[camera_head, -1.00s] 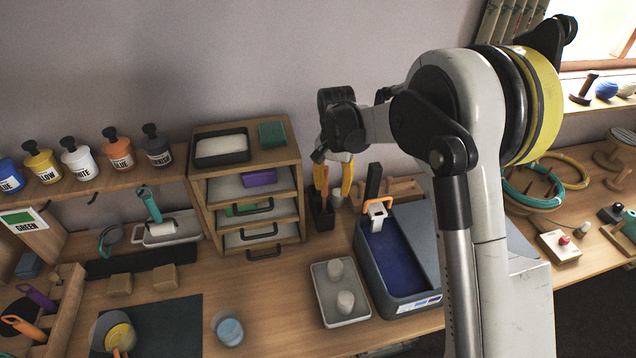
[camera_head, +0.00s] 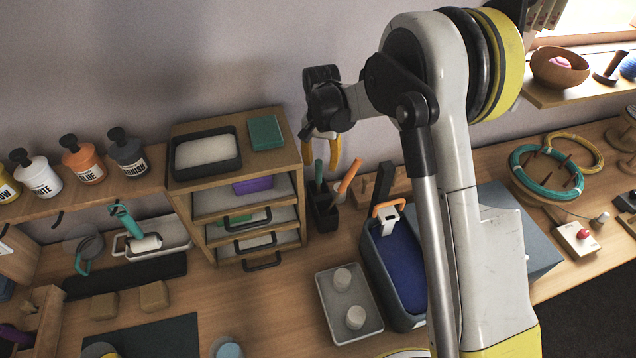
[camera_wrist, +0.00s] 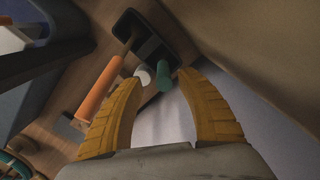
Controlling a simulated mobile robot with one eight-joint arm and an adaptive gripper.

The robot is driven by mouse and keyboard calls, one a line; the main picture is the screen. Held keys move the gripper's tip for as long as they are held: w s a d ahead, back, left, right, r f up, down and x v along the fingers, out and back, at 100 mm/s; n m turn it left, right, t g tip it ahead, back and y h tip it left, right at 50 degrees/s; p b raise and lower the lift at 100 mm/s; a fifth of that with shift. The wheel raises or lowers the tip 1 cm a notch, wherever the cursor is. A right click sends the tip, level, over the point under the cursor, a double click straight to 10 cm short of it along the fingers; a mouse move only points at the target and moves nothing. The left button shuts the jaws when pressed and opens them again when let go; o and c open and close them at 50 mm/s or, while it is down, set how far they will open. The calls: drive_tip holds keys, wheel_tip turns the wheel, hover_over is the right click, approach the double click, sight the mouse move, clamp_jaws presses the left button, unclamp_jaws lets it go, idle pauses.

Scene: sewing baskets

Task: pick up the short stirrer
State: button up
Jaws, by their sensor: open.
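A black holder (camera_head: 324,212) stands on the bench right of the drawer unit. It holds a stirrer with a teal handle (camera_head: 318,174) and one with an orange handle (camera_head: 350,175). The teal handle looks the shorter. In the wrist view the teal handle (camera_wrist: 162,76) shows near-end-on between the fingertips, with no visible grip on it. The orange handle (camera_wrist: 99,89) lies outside the left finger. The holder (camera_wrist: 151,42) is beyond. My gripper (camera_head: 323,158) is open above the holder; its yellow fingers also show in the wrist view (camera_wrist: 163,80). The stirrers' lower ends are hidden.
The drawer unit (camera_head: 208,221) stands close on the left. A blue paint tub (camera_head: 378,296) with an orange-handled tool is on the right, and a grey tray (camera_head: 325,313) with two pale pieces is in front. A white cylinder (camera_wrist: 145,74) sits beside the teal handle.

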sight(319, 175)
drive_tip(key=f, duration=0.2)
drive_tip(key=f+b, duration=0.1)
drive_tip(key=f, duration=0.1)
drive_tip(key=f+b, duration=0.1)
drive_tip(key=f, duration=0.1)
drive_tip(key=shift+w+a, duration=0.1)
drive_tip(key=shift+a, duration=0.2)
clamp_jaws()
